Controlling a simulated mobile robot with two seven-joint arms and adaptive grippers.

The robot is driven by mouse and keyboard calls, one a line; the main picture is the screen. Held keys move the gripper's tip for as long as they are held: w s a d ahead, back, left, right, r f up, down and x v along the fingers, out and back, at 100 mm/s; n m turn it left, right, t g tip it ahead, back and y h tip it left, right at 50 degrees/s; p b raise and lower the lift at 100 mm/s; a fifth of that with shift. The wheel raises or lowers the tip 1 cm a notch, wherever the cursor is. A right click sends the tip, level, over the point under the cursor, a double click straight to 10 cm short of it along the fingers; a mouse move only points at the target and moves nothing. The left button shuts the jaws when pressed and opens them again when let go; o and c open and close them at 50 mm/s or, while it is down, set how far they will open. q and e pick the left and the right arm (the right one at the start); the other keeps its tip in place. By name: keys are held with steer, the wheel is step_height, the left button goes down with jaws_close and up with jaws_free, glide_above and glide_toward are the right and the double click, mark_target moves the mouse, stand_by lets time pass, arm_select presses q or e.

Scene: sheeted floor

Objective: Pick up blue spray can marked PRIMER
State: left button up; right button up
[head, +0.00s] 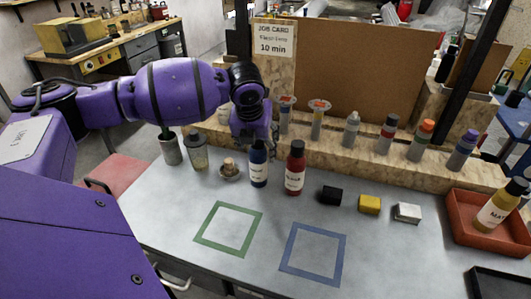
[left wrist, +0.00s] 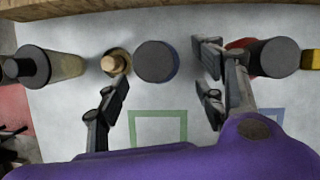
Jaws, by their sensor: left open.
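The blue spray can (head: 258,174) stands upright on the grey workbench, with a dark cap and a pale label too small to read. In the left wrist view its round dark top (left wrist: 157,62) shows from above, with a blue edge. In the left wrist view the left gripper (left wrist: 161,92) is open, fingers apart and empty, with the can's top ahead of the gap. My right gripper is not in view.
A red bottle (head: 294,172) stands close to the right of the blue can. A small wooden-topped item (head: 229,169) and a jar (head: 196,153) are to its left. Black, yellow (head: 369,204) and white blocks lie right. Green and blue outlined squares mark the clear front.

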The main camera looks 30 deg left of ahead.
mark_target(258, 157)
arm_select(q)
step_height(258, 157, down, 2)
steer(key=shift+w+a+f, duration=0.1)
steer(key=shift+f, duration=0.35)
steer(key=x, duration=0.4)
steer(key=shift+w+r, duration=0.1)
steer(key=shift+w+a+f, duration=0.15)
steer(key=shift+f, duration=0.15)
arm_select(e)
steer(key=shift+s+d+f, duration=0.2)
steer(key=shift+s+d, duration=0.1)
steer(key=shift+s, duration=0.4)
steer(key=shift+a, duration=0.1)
arm_select(q)
steer(key=c, duration=1.4)
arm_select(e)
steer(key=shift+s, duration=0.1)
